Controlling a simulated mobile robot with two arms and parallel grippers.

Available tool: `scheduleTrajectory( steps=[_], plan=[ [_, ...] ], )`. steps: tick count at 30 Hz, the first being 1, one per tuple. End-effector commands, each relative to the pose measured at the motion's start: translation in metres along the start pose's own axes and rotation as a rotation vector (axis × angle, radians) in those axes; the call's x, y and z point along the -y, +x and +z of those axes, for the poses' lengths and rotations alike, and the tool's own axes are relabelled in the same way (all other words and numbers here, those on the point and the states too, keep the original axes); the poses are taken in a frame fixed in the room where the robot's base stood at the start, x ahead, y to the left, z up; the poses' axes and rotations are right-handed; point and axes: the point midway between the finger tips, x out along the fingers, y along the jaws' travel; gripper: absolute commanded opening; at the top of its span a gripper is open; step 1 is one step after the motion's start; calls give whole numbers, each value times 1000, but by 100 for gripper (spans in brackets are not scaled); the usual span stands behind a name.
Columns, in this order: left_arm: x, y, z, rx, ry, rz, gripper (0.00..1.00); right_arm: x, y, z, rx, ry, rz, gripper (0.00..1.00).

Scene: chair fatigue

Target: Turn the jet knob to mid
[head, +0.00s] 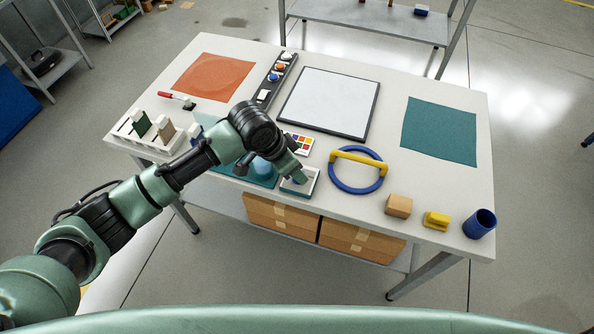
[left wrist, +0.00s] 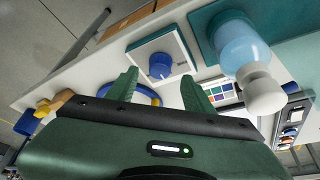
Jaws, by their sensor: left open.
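The jet knob (left wrist: 160,66) is a round blue knob on a square white panel (left wrist: 143,50) in the left wrist view. In the head view the panel (head: 300,189) lies near the table's front edge, partly covered by my left gripper (head: 297,176). In the left wrist view my left gripper (left wrist: 162,88) is open, with its two green fingers apart. The knob shows just beyond the fingertips, between them in the picture; I see no contact. I cannot read the knob's setting. My right gripper is not in view.
A light blue bottle with a white cap (left wrist: 245,58) stands close to the panel on a teal base. A blue ring with a yellow bar (head: 358,170), a coloured-square card (head: 300,144) and a whiteboard (head: 330,102) are near. The teal mat (head: 440,130) at right is bare.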

Motion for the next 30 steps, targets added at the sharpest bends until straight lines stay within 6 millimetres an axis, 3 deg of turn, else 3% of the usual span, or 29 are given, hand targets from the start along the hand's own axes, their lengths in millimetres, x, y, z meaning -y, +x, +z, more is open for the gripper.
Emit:
scheduleTrajectory(
  steps=[4, 10, 26, 30],
  plan=[
    [1, -26, 0, -4, 2, -3, 52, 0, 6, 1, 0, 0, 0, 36],
    [0, -45, 0, -2, 0, -1, 52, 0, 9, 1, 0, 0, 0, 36],
    [0, -47, 0, -1, 0, 0, 52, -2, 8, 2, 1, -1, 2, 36],
    [-10, -43, 2, -11, -5, 11, 52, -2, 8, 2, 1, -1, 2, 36]
  ],
)
